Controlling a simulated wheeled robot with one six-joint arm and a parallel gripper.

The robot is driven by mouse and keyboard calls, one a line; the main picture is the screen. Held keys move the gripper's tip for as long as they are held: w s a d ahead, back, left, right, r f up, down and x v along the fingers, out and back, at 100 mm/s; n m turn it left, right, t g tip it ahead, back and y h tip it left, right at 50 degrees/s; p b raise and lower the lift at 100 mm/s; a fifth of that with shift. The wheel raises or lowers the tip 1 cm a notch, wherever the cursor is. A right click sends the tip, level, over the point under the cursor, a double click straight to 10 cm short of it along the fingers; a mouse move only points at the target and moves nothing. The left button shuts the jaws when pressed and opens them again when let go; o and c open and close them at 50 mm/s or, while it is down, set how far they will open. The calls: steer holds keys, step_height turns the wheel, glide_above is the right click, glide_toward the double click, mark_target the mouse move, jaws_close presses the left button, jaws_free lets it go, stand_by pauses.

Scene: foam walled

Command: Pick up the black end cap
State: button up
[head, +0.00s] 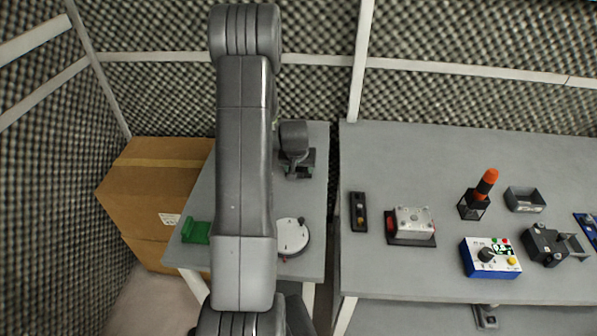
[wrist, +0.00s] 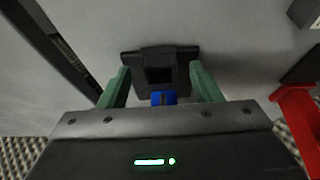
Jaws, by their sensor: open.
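A black piece with a raised rim and a dark square opening (wrist: 160,62) lies on the grey table in the wrist view; it looks like the black end cap. A small blue part (wrist: 163,98) shows at its near edge. My gripper (wrist: 159,74) is open, with one green finger on each side of the black piece. I cannot tell whether the fingers touch it. In the head view my gripper (head: 297,167) is low over the back of the left table, and my wrist mostly hides what is under it.
In the wrist view a red part (wrist: 297,120) stands at the right and a dark strip (wrist: 72,58) at the left. In the head view a white round dial (head: 291,238) and green block (head: 196,232) share the left table (head: 314,205). The right table (head: 440,160) holds several devices.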

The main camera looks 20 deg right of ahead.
steer(key=c, duration=1.1)
